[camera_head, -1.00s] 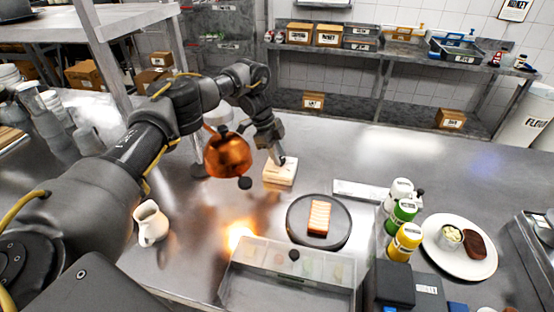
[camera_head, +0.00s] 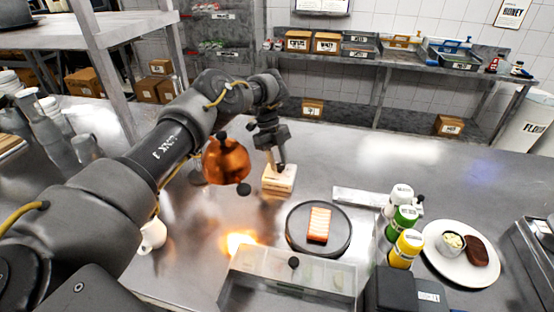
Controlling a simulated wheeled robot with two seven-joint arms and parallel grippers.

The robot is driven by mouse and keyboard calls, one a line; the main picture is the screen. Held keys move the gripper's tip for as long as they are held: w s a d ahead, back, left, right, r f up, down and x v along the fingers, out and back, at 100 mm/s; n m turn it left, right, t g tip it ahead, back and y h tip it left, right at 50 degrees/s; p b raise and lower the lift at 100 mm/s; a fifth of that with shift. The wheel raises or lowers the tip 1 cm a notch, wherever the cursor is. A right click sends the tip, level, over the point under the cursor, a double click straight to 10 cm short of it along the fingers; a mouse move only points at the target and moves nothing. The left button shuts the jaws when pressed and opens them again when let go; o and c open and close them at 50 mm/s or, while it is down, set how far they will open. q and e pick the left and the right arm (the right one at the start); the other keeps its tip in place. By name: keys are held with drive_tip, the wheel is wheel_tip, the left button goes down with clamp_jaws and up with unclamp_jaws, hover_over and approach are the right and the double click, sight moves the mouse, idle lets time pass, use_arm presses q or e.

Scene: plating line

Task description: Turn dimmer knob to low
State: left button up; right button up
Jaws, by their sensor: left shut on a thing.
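My left gripper (camera_head: 281,165) reaches down from the back onto the top of a small pale block-like box (camera_head: 278,181), which stands on the steel counter (camera_head: 380,160). Its jaws are shut at the box's top, on what seems to be the dimmer knob. The knob itself is hidden by the fingers, so its setting cannot be read. A copper lamp shade (camera_head: 227,161) hangs left of the gripper, partly in front of my arm. A bright warm glow (camera_head: 240,242) lies on the counter below it. My right gripper is not in view.
A dark round plate (camera_head: 296,241) with a salmon piece (camera_head: 319,224) stands in front of the box. A clear lidded container (camera_head: 290,272), sauce bottles (camera_head: 405,247) and a white plate (camera_head: 440,264) are nearer. A white jug (camera_head: 153,235) is partly behind my arm.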

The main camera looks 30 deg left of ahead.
use_arm(q)
drive_tip(key=shift+d+f, duration=0.1)
idle(0.3)
drive_tip(key=o, duration=1)
drive_tip(key=shift+c, duration=0.2)
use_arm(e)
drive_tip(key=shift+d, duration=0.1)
